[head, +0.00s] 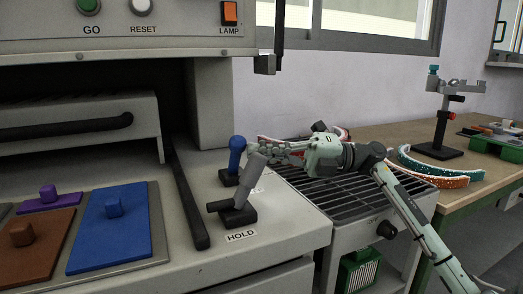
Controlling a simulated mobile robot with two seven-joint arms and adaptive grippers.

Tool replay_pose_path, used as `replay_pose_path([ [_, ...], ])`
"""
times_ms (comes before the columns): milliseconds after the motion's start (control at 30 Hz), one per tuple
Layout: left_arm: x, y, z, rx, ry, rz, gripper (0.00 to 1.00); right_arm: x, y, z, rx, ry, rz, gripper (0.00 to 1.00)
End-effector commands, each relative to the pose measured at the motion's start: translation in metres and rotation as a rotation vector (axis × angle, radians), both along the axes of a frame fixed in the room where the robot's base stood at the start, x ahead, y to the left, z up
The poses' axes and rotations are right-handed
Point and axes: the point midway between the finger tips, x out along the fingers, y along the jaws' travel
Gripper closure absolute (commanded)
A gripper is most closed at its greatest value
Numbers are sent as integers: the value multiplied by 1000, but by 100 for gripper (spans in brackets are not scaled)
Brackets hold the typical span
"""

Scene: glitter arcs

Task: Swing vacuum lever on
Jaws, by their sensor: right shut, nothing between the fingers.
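A lever with a blue handle (236,155) stands upright on a small black base at the right end of the machine's worktop. A second black lever base (238,214) sits nearer to me, behind a label reading HOLD. Another label by the blue lever is mostly covered, so I cannot read which lever is the vacuum one. My right gripper (261,156) reaches in from the right, shut and empty, with its fingers close beside the blue handle. I cannot tell whether they touch it. The grey piece sloping below the fingers is hard to tell apart from the nearer lever. My left gripper is out of view.
A black slatted grate (322,198) lies right of the worktop, under my right arm. A wooden table (400,130) behind holds glittery arcs (432,172) and a clamp stand (441,130). A black bar (187,195) and a blue plate (111,235) lie to the left.

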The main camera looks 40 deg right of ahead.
Motion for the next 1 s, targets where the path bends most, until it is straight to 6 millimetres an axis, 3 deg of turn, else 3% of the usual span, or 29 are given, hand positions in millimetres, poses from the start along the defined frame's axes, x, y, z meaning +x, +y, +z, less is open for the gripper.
replay_pose_path([
  [400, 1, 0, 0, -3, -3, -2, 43, 1, 0, 3, 5, 30, 1, 100],
  [533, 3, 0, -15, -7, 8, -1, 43, 3, -1, 4, 11, 54, 2, 100],
  [767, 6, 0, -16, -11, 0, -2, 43, 5, -2, 7, 21, 87, 0, 100],
  [1000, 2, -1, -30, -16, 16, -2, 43, 8, -2, 9, 30, 126, 0, 100],
])
